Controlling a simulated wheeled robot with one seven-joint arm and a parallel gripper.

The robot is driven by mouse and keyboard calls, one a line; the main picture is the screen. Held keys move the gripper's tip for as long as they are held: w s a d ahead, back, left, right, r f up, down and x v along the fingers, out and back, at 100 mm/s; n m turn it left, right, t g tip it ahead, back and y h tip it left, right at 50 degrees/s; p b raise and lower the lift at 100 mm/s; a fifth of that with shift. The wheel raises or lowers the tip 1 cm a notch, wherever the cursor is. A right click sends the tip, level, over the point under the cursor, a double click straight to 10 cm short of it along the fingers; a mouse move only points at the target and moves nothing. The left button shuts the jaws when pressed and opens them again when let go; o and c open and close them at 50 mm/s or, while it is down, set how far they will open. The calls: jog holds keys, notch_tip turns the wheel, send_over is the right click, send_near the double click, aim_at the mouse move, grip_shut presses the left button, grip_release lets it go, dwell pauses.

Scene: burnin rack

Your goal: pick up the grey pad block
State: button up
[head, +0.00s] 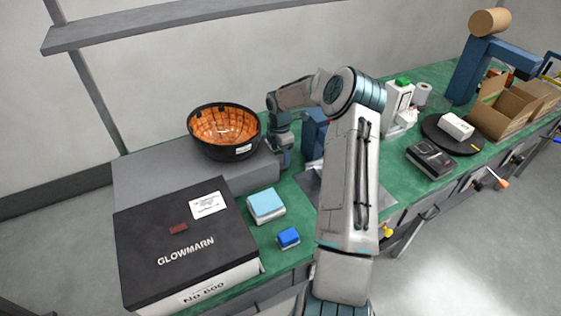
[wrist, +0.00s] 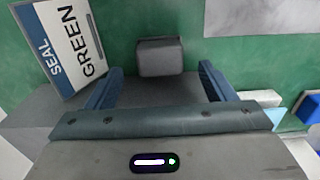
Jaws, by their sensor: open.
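The grey pad block (wrist: 160,52) shows in the wrist view as a small dark grey block with rounded edges on the green surface. My gripper (wrist: 161,71) is open, with one blue finger to the left of the block and the other to its right. The block's near edge lies around the fingertip line, with clear gaps on both sides; I cannot tell the height of the fingers above it. In the head view my gripper (head: 284,158) points down beside the grey platform, and I cannot make out the pad block there.
A box marked SEAL GREEN (wrist: 62,42) stands close to the left finger. A grey plate (wrist: 262,16) lies at upper right. In the head view, an orange-lined bowl (head: 224,132), black GLOWMARN box (head: 185,250), light blue block (head: 266,204) and blue block (head: 289,238) are nearby.

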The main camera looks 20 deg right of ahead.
aim_at(281, 159)
jog(key=shift+f, duration=1.35)
jog(key=c, duration=1.1)
jog(key=shift+d+r, duration=0.1)
notch_tip(281, 159, up, 18)
jog(key=shift+f+b, duration=0.1)
jog(key=shift+b, duration=1.05)
jog(key=shift+o, duration=0.6)
